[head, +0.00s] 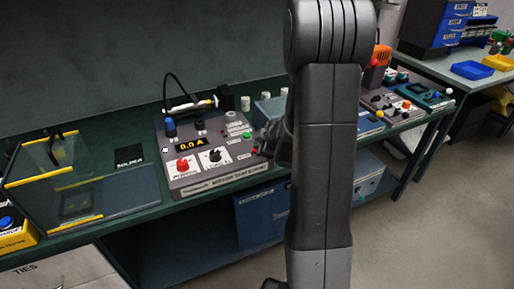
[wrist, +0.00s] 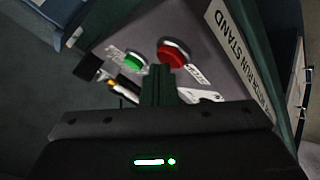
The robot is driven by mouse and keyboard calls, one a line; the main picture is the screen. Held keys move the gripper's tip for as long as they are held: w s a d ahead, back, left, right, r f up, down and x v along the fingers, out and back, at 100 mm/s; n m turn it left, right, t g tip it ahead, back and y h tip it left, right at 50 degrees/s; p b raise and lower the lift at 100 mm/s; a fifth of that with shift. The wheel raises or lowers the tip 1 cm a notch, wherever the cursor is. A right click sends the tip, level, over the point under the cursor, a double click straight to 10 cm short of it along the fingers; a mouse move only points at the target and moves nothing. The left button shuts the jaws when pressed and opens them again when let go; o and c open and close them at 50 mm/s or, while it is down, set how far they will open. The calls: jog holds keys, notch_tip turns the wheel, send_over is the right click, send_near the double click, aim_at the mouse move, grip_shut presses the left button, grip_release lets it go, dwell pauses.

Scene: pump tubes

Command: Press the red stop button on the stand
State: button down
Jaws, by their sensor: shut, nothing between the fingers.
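The motor run stand (head: 222,180) is a grey sloped panel on the bench, with a 0.0 A display. The red stop button (wrist: 172,55) shows in the wrist view as a round red cap in a pale ring. The green button (wrist: 133,62) is to its left, and it also shows in the head view (head: 246,135). My gripper (wrist: 158,72) is shut and empty, its fingertips close by the red button's lower left edge in the wrist view. I cannot tell whether they touch it. In the head view my arm hides part of the stand's right side.
A clear-lidded case with yellow edges (head: 60,170) stands left on the bench. Another control panel (head: 395,106) stands to the right, beyond my arm.

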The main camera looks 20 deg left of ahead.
jog(key=shift+r+p, duration=0.6)
jog(key=shift+r, duration=0.15)
notch_tip(320, 180, up, 5)
jog(key=p, duration=0.5)
jog(key=shift+f, duration=0.15)
dwell(0.4)
notch_tip(320, 180, down, 2)
jog(key=shift+f+b, duration=0.2)
jog(key=shift+b, duration=1.05)
jog(key=shift+w+r+b, duration=0.1)
jog(key=shift+r+b, duration=0.3)
jog(key=shift+b, duration=0.1)
notch_tip(320, 180, up, 6)
jog(key=p, duration=0.6)
jog(key=shift+f, duration=0.25)
jog(key=shift+f, duration=0.25)
